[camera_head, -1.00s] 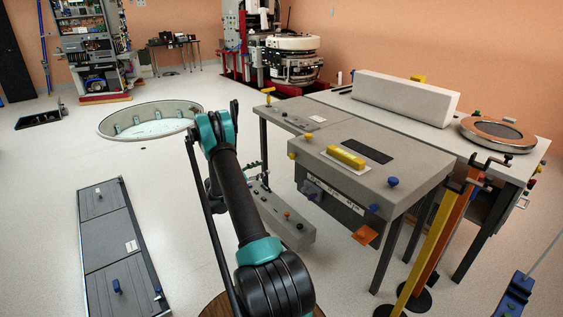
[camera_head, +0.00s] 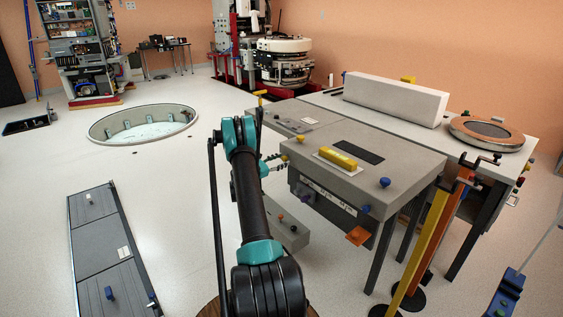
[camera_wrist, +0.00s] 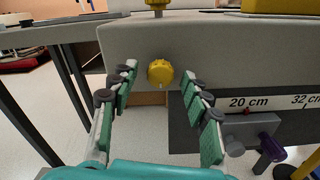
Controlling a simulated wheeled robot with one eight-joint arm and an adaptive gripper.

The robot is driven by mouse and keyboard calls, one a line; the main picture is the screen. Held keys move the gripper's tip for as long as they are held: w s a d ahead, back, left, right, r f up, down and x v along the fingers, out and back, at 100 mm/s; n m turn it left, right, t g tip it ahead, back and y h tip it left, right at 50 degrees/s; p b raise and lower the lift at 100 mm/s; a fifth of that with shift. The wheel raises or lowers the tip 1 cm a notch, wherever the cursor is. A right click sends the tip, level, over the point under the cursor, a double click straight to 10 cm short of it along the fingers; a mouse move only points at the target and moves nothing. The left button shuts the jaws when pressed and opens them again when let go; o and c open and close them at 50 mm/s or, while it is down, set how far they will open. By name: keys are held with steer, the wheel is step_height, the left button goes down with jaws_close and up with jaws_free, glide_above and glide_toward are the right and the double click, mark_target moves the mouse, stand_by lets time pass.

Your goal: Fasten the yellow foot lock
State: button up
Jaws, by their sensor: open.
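A round yellow knob (camera_wrist: 160,72) is on the grey side face of a bench unit, in the middle of the wrist view. It looks like the yellow foot lock, though no label shows. My gripper (camera_wrist: 160,82) is open, its two green-padded fingers on either side of the knob with gaps, and the tips point at the face. I cannot tell how far the tips are from the face. In the head view my gripper (camera_head: 274,163) is beside the left end of the grey bench unit (camera_head: 400,165), partly behind my arm.
Another yellow knob (camera_wrist: 156,5) stands on top of the unit. A ruler strip marked 20 cm (camera_wrist: 250,101) and a grey clamp with a purple knob (camera_wrist: 268,146) are at right. A long grey box (camera_head: 290,232) lies low beneath the unit. Yellow and orange posts (camera_head: 420,250) stand at right.

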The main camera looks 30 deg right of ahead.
steer(key=shift+d, duration=0.35)
steer(key=shift+c, duration=0.4)
jaws_close()
